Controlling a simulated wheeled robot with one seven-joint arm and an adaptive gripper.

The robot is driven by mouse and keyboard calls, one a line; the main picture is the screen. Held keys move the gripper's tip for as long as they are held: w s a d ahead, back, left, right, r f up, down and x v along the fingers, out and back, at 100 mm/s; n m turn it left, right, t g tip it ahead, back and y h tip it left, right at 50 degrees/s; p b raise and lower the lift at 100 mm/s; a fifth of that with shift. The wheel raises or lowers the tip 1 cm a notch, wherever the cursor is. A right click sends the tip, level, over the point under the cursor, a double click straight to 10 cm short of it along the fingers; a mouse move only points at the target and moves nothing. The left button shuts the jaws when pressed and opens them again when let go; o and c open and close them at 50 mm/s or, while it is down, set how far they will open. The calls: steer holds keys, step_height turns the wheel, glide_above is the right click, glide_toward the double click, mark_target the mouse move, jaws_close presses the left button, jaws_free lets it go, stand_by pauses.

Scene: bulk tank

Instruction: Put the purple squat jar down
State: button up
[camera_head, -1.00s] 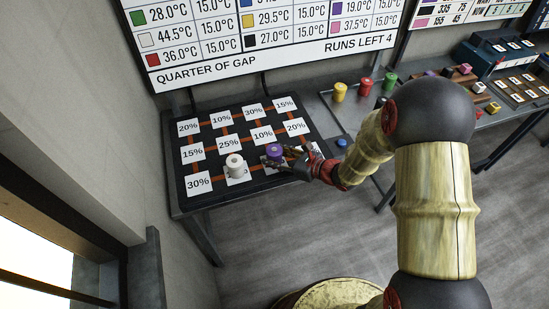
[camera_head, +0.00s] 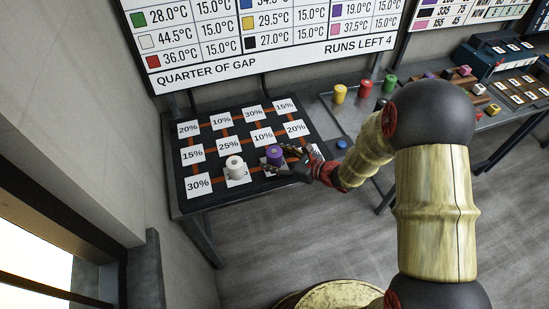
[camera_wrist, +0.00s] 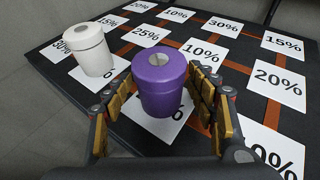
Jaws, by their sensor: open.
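The purple squat jar (camera_head: 274,155) stands upright on a white percentage card in the front row of the black mat (camera_head: 180,168). In the wrist view the purple jar (camera_wrist: 158,85) sits between my fingers, covering part of its card. My gripper (camera_head: 286,160) is open around the jar; in the wrist view the fingers (camera_wrist: 160,110) stand apart on both sides, with a visible gap at the right. A white squat jar (camera_head: 235,167) stands on the card just left of it and also shows in the wrist view (camera_wrist: 90,50).
Cards printed with percentages lie across the mat, joined by orange lines. To the right, a side table holds a yellow jar (camera_head: 339,93), a red jar (camera_head: 365,89), a green jar (camera_head: 389,84) and a blue item (camera_head: 342,144). A board of temperatures (camera_head: 270,40) stands behind.

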steer(key=p+v, duration=0.3)
steer(key=v, duration=0.9)
steer(key=s+a+r+n+g+h, duration=0.1)
steer(key=s+a+r+n+g, duration=0.2)
steer(key=s+r+n, duration=0.35)
steer(key=s+a+r+n+g, duration=0.2)
steer(key=s+r+n+g, duration=0.1)
steer(key=s+r+n, duration=0.3)
steer(key=s+d+r+n+t+h, duration=0.3)
steer(key=s+d+r+n+h, duration=0.5)
steer(key=d+r+n, duration=0.3)
steer(key=shift+s+d+n+h, duration=0.15)
steer(key=shift+d+n+h, duration=0.75)
steer(key=shift+n, duration=0.15)
steer(key=shift+r, duration=0.15)
steer(key=shift+c, duration=1.4)
